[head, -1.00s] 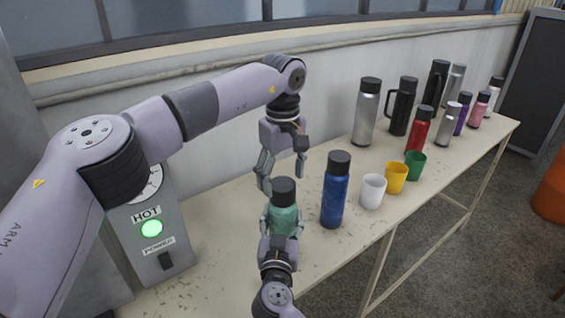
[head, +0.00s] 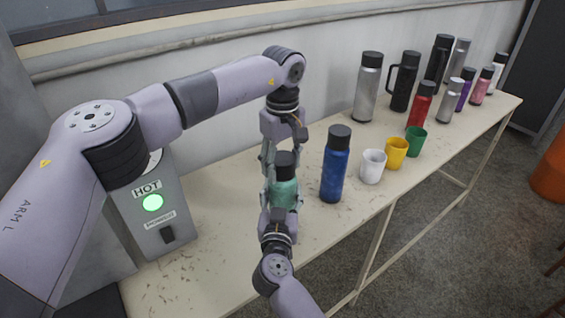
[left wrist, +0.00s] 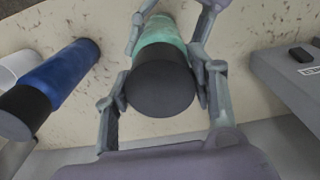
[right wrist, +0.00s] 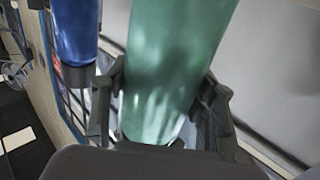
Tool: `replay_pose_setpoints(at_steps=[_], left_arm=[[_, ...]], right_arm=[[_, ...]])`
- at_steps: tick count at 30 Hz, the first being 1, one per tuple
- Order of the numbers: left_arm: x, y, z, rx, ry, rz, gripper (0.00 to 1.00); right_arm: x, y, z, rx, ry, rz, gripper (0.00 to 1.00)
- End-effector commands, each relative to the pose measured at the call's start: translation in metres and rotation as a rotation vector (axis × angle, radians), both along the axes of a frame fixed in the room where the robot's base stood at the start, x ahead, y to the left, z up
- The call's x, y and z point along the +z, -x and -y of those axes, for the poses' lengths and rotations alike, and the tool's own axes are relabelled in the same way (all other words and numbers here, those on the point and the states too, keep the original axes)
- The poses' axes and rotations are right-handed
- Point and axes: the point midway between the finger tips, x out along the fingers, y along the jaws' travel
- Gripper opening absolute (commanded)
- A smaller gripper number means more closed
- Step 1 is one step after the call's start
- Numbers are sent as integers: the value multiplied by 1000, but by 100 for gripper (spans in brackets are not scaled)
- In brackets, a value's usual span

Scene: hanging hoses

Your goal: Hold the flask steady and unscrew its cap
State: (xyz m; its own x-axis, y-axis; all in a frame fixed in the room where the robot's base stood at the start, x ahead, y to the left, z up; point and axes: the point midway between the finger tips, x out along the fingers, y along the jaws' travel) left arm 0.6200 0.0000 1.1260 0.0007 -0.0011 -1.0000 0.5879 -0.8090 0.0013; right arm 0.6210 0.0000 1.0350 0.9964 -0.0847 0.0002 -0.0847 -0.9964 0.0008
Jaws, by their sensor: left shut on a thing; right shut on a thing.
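The green flask (head: 284,194) stands upright on the table with a black cap (head: 285,165) on top. My right gripper (head: 281,208) is shut around the flask's body from the front; the green body fills the space between its fingers in the right wrist view (right wrist: 168,80). My left gripper (head: 284,160) reaches down from above and is shut on the cap. In the left wrist view, the cap (left wrist: 160,88) sits between its two fingers, with the green body below it. The flask's base is hidden behind my right gripper.
A blue flask (head: 335,168) stands close on the right. White (head: 373,167), yellow (head: 396,153) and green (head: 416,140) cups follow, with several flasks behind. A grey box marked HOT (head: 157,215) stands left. Bare tabletop (head: 215,235) lies between.

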Motion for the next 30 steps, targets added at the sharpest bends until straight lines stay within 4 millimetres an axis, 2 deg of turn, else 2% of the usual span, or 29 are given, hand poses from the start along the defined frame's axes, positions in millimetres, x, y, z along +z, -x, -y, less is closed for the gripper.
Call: replay_pose_setpoints(at_steps=[1, 11, 17, 20, 30], left_arm=[[0, 0, 0, 0, -2, -1, 40], [0, 1, 0, 0, -2, -3, 18], [0, 1, 0, 85, -3, -3, 17], [0, 1, 0, 256, -2, -3, 17], [0, 1, 0, 1006, -3, -4, 17]], right_arm=[[0, 0, 1, -1, 0, -1, 0], [0, 0, 1, -2, -1, -1, 0], [0, 0, 1, -2, -1, -1, 0], [0, 0, 1, -2, -1, -1, 0], [0, 0, 1, -3, -1, -1, 0]])
